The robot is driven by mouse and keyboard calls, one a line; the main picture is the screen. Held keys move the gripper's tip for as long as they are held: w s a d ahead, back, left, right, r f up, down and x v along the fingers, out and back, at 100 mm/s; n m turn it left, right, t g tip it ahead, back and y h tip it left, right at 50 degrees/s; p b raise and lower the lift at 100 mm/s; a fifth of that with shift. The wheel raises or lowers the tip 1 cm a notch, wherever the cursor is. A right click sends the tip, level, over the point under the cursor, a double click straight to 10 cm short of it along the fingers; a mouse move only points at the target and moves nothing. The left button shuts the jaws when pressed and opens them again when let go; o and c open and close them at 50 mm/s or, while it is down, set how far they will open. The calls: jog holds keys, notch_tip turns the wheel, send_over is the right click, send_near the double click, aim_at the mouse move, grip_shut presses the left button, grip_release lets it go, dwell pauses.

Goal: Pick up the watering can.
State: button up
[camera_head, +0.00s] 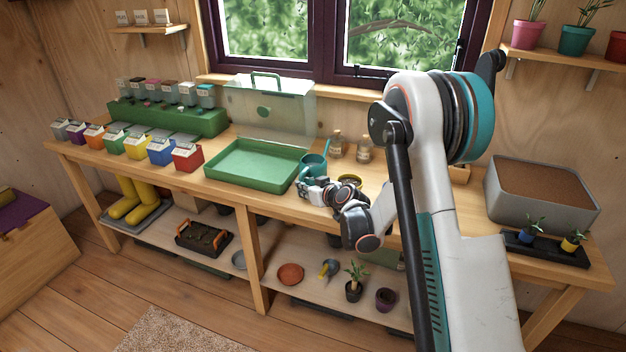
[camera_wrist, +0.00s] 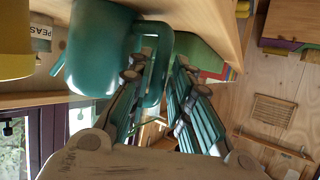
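The teal watering can (camera_head: 313,163) stands on the workbench, just right of the green case, with its thin spout pointing up and right. In the wrist view the can's body (camera_wrist: 98,45) fills the upper left, and its loop handle (camera_wrist: 160,75) comes down toward my gripper. My gripper (camera_wrist: 155,70) is open, with its two fingers on either side of the handle and gaps showing between. In the head view my gripper (camera_head: 306,187) is low at the can's near side and covers part of it.
An open green case (camera_head: 250,178) lies close left of the can. Glass jars (camera_head: 364,150) stand behind it to the right. Seed boxes (camera_head: 187,157) line the left bench; a grey planter (camera_head: 540,195) stands right.

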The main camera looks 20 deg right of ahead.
jog(key=b+x, duration=0.1)
jog(key=x, duration=0.2)
jog(key=shift+w+f, duration=0.15)
jog(key=shift+f, duration=0.1)
jog(key=shift+r, duration=0.15)
grip_shut()
